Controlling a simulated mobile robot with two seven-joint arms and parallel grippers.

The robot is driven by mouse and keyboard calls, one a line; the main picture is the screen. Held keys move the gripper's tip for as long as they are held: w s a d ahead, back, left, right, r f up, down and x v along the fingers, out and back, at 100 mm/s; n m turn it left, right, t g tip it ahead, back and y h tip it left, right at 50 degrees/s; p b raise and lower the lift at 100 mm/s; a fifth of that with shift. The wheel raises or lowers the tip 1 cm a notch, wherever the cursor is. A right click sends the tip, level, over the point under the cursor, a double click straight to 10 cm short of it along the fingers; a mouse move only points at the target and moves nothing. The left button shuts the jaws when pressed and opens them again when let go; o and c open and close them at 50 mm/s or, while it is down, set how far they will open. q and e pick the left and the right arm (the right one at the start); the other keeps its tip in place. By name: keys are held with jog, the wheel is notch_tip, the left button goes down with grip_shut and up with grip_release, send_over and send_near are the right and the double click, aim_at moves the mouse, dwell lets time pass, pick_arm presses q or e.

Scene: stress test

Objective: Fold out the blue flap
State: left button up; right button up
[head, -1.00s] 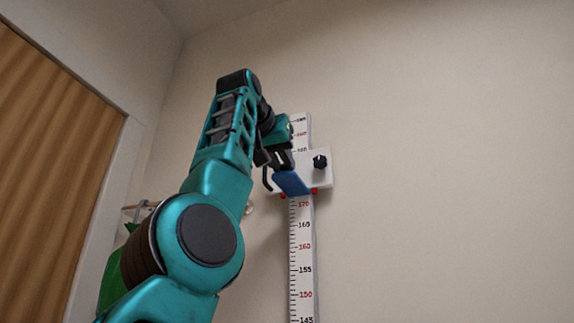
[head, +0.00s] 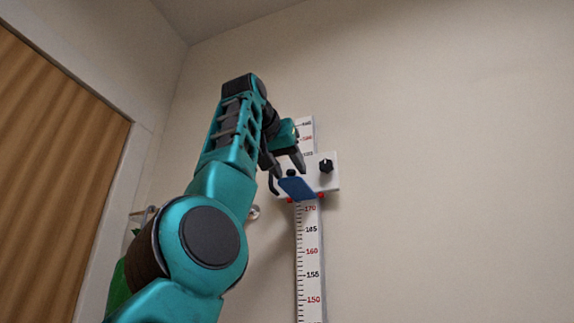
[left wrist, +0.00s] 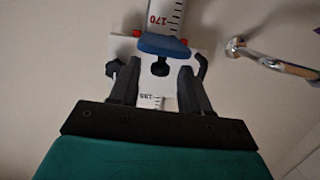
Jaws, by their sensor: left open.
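The blue flap (head: 298,187) sits at the lower front of a white plate (head: 331,181) on the height scale. It also shows in the left wrist view (left wrist: 160,46), jutting out from the plate. A short black tab (left wrist: 160,68) stands at the flap's near edge. My left gripper (head: 284,168) is open at the plate, just above the flap in the head view. In the left wrist view its two fingers (left wrist: 160,72) stand on either side of the black tab with gaps. Contact cannot be told. My right gripper is not in view.
The scale (head: 307,260) runs down the wall. A chrome rail (left wrist: 270,60) is nearby. A wooden door (head: 50,180) is at left.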

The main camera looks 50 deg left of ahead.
pick_arm(q)
jog(key=b+v, duration=0.1)
jog(key=v, duration=1.2)
jog(key=shift+a, duration=0.1)
